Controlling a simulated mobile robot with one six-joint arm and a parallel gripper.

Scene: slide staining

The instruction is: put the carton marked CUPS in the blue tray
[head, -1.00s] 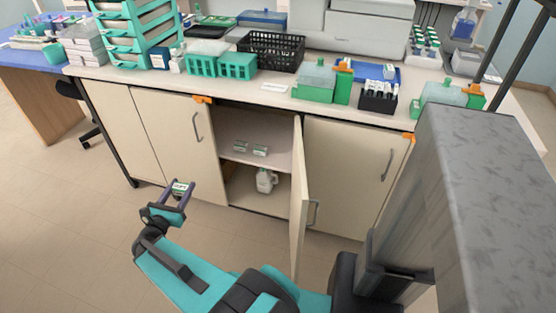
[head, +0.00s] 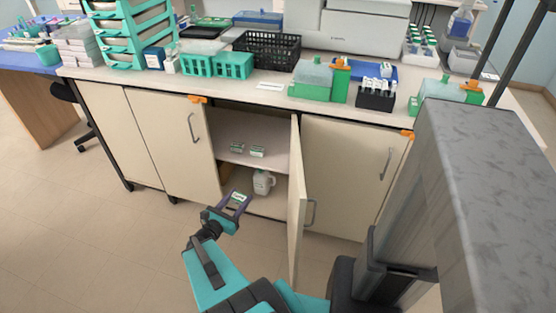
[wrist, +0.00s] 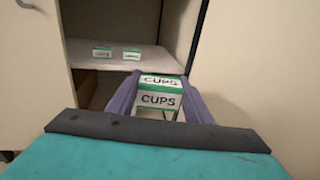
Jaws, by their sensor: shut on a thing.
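The carton marked CUPS (wrist: 159,100), white with green edges, is held between the two fingers of my gripper (wrist: 152,108) in the wrist view. In the head view the carton (head: 239,197) shows small in my gripper (head: 236,201), in front of the open cupboard and below its shelf. The blue tray (head: 375,72) lies on the bench top at the back right, with a small white item on it. It is partly hidden by the green-lidded boxes and the black rack in front of it.
The cupboard shelf (head: 228,153) holds two small cartons (head: 257,151). A white jug (head: 263,183) stands below. The open cupboard door (head: 297,210) juts out to the right of my gripper. A black basket (head: 267,51) and teal racks (head: 232,65) stand on the bench.

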